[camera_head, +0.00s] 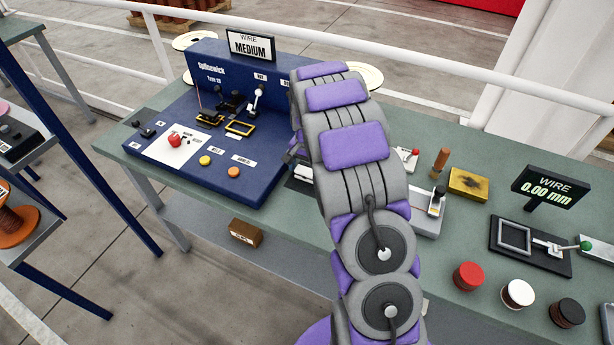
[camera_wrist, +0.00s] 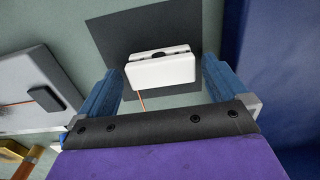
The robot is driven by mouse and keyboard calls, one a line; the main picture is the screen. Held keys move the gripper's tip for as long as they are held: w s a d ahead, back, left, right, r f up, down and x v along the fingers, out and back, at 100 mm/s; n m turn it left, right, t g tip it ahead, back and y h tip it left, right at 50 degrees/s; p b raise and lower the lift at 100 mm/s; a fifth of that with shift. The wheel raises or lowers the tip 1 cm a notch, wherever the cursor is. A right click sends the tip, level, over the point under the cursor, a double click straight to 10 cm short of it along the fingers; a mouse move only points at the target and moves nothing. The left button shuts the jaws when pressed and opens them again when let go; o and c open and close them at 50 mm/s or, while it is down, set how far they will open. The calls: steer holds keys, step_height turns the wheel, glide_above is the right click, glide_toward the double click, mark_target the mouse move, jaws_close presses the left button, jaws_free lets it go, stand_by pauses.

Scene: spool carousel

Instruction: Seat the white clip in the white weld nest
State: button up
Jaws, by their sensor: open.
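My gripper (camera_wrist: 160,66) is open in the wrist view, with a blue finger on each side of a white block. This block, which looks like the white clip (camera_wrist: 162,70), lies on a dark square pad (camera_wrist: 120,38) with a gap to each finger. A thin orange wire shows at its near edge. I cannot tell which part is the white weld nest.
A pale plate with a black piece (camera_wrist: 42,98) lies left of the gripper in the wrist view. In the head view, a yellow block (camera_head: 468,184), a wire gauge display (camera_head: 549,188) and red, white and black spools (camera_head: 468,276) are right of my arm on the green table.

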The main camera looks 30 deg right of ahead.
steer(key=shift+a, duration=0.45)
steer(key=c, duration=0.4)
steer(key=shift+c, duration=1.3)
steer(key=shift+d, duration=0.3)
steer(key=c, duration=0.4)
steer(key=shift+c, duration=0.2)
steer(key=shift+a+r, duration=0.1)
